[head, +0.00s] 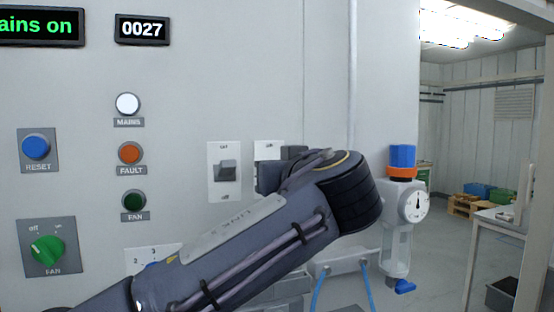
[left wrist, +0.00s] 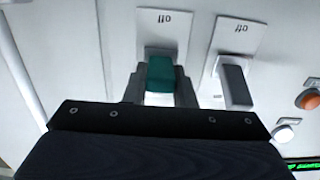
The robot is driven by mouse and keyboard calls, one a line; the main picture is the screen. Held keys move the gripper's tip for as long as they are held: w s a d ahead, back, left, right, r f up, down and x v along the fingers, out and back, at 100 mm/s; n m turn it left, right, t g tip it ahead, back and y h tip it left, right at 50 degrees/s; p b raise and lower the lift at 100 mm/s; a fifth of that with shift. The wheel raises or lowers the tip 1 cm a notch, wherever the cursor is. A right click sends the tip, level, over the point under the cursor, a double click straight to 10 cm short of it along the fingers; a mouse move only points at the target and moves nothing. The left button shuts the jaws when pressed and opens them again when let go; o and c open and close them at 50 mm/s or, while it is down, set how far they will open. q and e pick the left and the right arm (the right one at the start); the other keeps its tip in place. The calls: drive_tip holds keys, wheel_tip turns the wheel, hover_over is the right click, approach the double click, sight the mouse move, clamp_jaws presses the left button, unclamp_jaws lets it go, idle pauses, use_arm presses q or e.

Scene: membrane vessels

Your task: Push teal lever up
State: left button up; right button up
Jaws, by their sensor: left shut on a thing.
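The teal lever (left wrist: 161,74) shows in the left wrist view on a white switch plate marked "off" (left wrist: 170,28). That view is upside down. My left gripper (left wrist: 161,88) has one finger on each side of the teal lever and is shut on it. In the head view the teal lever is hidden behind my left gripper (head: 277,172) and arm. Only the top of its white plate (head: 266,149) shows there. I cannot tell the lever's exact tilt. My right gripper is in neither view.
A grey lever (head: 227,170) on its own plate is close to the left of my gripper; it also shows in the wrist view (left wrist: 236,84). Lamps and a green fan knob (head: 47,250) are further left. A gauge (head: 413,206) with a blue-topped regulator stands at the right.

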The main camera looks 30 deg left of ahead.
use_arm(q)
drive_tip(key=r+g+h+p, duration=0.1)
drive_tip(key=p, duration=0.1)
drive_tip(key=g+h+p, duration=0.1)
drive_tip(key=p, duration=0.1)
drive_tip(key=shift+w+a+r, duration=0.15)
drive_tip(key=shift+r, duration=0.25)
drive_tip(key=shift+a+g+h+p, duration=0.15)
drive_tip(key=shift+g+h+p, duration=0.6)
drive_tip(key=shift+p, duration=0.85)
drive_tip(key=o, duration=1)
drive_tip(key=shift+w, duration=0.1)
drive_tip(key=v, duration=0.8)
drive_tip(key=shift+a, duration=0.1)
